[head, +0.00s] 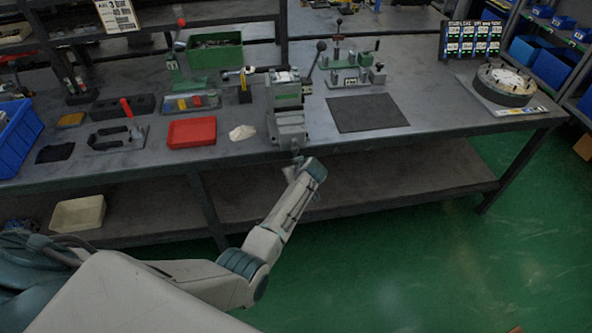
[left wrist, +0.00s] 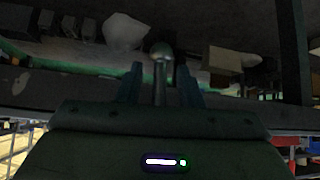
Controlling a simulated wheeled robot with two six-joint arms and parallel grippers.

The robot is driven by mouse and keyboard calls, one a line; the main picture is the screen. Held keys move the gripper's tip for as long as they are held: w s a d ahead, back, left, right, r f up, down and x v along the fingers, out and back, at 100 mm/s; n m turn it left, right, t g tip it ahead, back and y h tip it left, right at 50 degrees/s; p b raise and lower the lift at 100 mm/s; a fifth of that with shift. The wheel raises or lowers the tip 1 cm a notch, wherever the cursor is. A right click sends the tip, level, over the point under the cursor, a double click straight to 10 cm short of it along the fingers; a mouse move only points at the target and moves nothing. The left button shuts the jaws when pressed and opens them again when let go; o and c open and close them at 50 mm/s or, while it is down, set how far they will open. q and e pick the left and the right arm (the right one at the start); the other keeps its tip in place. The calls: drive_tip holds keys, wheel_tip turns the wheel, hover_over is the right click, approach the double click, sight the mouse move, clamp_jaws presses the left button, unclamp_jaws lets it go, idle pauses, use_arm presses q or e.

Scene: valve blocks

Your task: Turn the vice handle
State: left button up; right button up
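The grey-green vice (head: 287,122) stands at the front edge of the workbench in the head view. Its handle (head: 296,152) sticks out at the front, below the bench top, mostly hidden by my gripper. In the left wrist view the handle (left wrist: 161,62) is a metal bar with a rounded end, lying between my two fingers. My left gripper (head: 299,163) is at the handle. In the left wrist view, the left gripper (left wrist: 161,84) is open, with a visible gap on each side of the bar. My right gripper is in neither view.
On the bench (head: 420,135), a red tray (head: 192,132) and a white cloth (head: 242,133) lie left of the vice. A dark mat (head: 367,113) lies to its right. A lower shelf (head: 400,185) runs beneath. The green floor (head: 420,270) in front is clear.

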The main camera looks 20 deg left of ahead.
use_arm(q)
drive_tip(key=b+v, duration=0.1)
drive_tip(key=v, duration=1)
drive_tip(key=shift+f, duration=0.1)
drive_tip(key=s+f+m+g+h, duration=0.1)
drive_tip(key=s+f+m, duration=0.1)
drive_tip(key=s+f, duration=0.7)
drive_tip(key=s+f+m+g+h, duration=0.1)
drive_tip(key=s+f+m+h, duration=0.3)
drive_tip(key=f, duration=0.9)
drive_tip(key=s+f+m+g+y, duration=0.1)
drive_tip(key=s+f, duration=0.7)
drive_tip(key=f, duration=0.2)
drive_tip(key=s+a+f+m, duration=0.1)
drive_tip(key=s+f, duration=0.4)
drive_tip(key=s, duration=0.7)
drive_tip(key=s+a+f+g+h, duration=0.1)
drive_tip(key=s+a+f, duration=0.2)
drive_tip(key=s, duration=1)
drive_tip(key=s+a+f+m+g, duration=0.1)
drive_tip(key=s+a+f, duration=0.1)
drive_tip(key=s+f, duration=0.5)
drive_tip(key=s, duration=0.6)
drive_tip(key=shift+f+m, duration=0.25)
drive_tip(key=shift+m, duration=0.05)
drive_tip(key=shift+w+a, duration=0.1)
